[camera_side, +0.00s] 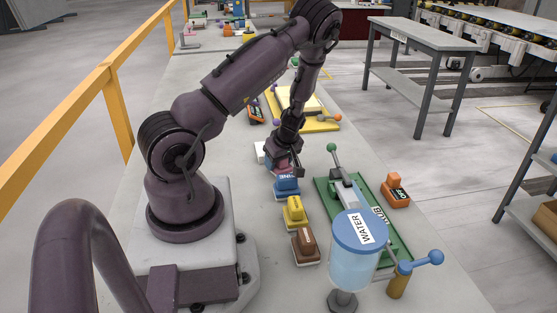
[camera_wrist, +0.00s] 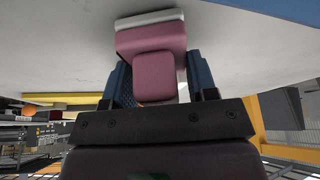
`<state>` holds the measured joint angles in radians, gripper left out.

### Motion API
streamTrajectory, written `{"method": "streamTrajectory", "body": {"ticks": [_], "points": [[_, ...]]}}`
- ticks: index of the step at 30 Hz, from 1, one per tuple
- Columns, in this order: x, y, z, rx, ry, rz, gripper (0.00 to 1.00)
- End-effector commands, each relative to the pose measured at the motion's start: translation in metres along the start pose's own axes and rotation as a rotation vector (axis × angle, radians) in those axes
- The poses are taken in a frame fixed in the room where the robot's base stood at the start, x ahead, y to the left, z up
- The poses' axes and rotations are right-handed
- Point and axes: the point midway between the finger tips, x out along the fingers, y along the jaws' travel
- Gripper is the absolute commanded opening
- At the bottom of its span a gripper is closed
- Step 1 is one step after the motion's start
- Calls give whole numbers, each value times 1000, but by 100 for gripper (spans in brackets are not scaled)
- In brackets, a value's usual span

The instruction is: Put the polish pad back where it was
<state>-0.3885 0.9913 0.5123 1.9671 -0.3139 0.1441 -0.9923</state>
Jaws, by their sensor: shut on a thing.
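My gripper (camera_side: 285,163) is low over the near-left part of the slab-side table. It is shut on a pink-mauve block (camera_wrist: 152,45) with a pale pad along its far edge. In the wrist view my gripper (camera_wrist: 160,78) has its two blue fingers on either side of that block. I cannot read a label on the held block. In the side view it is mostly hidden by my gripper, just above or behind the blue block (camera_side: 287,186). I cannot tell whether it touches the table.
A yellow block (camera_side: 295,212) and brown block (camera_side: 305,246) continue a row towards the camera. To the right are a green tray (camera_side: 397,244), an orange block (camera_side: 396,190) and a blue-lidded water container (camera_side: 355,262). A yellow tray (camera_side: 320,125) lies behind my gripper.

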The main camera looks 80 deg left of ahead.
Motion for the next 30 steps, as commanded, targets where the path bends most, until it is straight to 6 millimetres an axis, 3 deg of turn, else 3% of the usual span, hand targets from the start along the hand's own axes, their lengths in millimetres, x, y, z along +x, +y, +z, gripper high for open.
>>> {"method": "streamTrajectory", "body": {"ticks": [4,5,8,20,30], "points": [[3,0,1,1,0,-1,30],[3,0,1,1,0,-1,55],[3,0,1,1,0,-1,78],[-7,1,0,2,2,3,78],[-76,1,1,3,0,6,78]]}}
